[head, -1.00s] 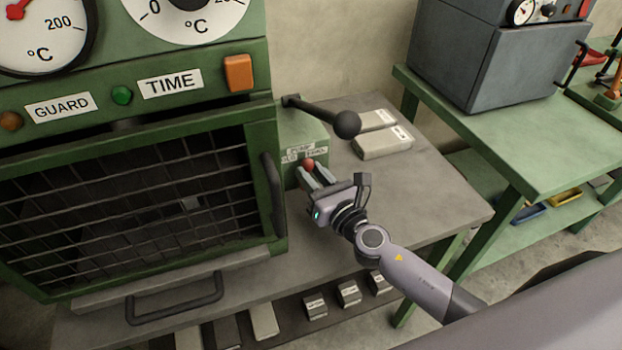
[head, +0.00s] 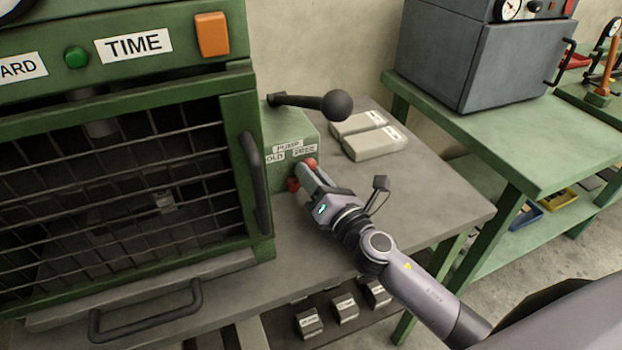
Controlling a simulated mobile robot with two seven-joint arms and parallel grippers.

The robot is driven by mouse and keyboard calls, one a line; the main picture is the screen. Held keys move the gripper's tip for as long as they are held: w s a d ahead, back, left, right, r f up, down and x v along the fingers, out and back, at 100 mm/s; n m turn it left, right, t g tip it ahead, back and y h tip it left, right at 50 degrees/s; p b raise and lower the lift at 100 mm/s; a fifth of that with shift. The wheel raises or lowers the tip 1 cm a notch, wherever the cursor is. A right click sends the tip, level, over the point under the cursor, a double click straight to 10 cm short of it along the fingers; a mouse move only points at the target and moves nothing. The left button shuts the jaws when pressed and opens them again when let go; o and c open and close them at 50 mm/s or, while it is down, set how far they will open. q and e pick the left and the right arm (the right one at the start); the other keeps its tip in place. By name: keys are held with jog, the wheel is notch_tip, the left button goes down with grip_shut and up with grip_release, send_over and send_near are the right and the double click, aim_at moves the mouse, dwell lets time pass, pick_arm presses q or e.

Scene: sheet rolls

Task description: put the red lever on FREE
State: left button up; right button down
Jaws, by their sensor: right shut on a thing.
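The red lever (head: 311,163) is on the front of a small green pump box (head: 295,130) beside the press. The box has a PUMP label, with a partly hidden label reading "OLD" on the left and FREE on the right. A red tip shows just under the FREE label, and more red shows lower left, beside my fingers. My right gripper (head: 305,173) is shut on the red lever, and its fingers hide the middle of it. The lever's exact angle cannot be told. My left gripper is not in view.
A black-knobbed handle (head: 336,105) sticks out from the top of the pump box. The green press with its mesh guard (head: 130,190) stands close on the left. Two pale packets (head: 375,142) lie behind. The grey bench top (head: 440,200) is clear on the right.

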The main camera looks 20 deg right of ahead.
jog(key=shift+f, duration=0.1)
jog(key=c, duration=0.9)
grip_release()
jog(key=shift+o, duration=0.2)
